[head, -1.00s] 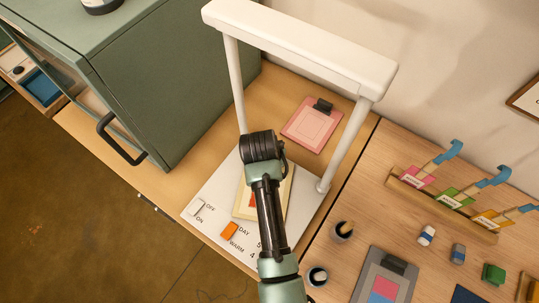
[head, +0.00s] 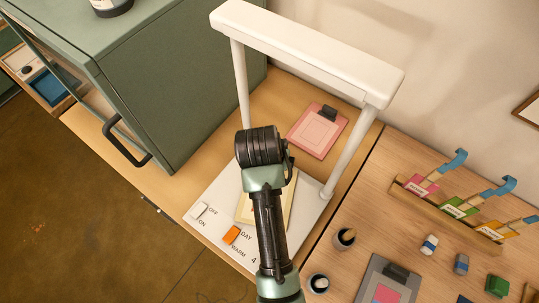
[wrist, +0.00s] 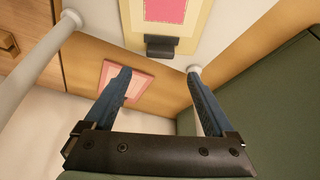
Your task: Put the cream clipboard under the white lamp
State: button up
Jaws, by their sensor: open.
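The cream clipboard (head: 289,204) lies flat on the white base of the white lamp (head: 300,55), below its raised bar. My arm covers its middle in the head view. In the wrist view the cream clipboard (wrist: 198,28) shows at the top edge with its dark clip and a pink-red patch. The lamp's posts (wrist: 38,66) stand to either side there. My gripper (wrist: 158,80) is open and nothing is between its blue fingers. The clipboard's clip is apart from the fingers in the picture. In the head view the fingers are hidden behind my wrist.
A pink clipboard (head: 317,130) lies behind the lamp base. A green cabinet (head: 185,90) stands close on the left. On the right are a grey clipboard (head: 371,282), dark-filled cups (head: 344,238), small colored blocks (head: 461,263) and a wooden rack (head: 450,212).

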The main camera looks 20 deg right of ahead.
jog(key=shift+v, duration=2.5)
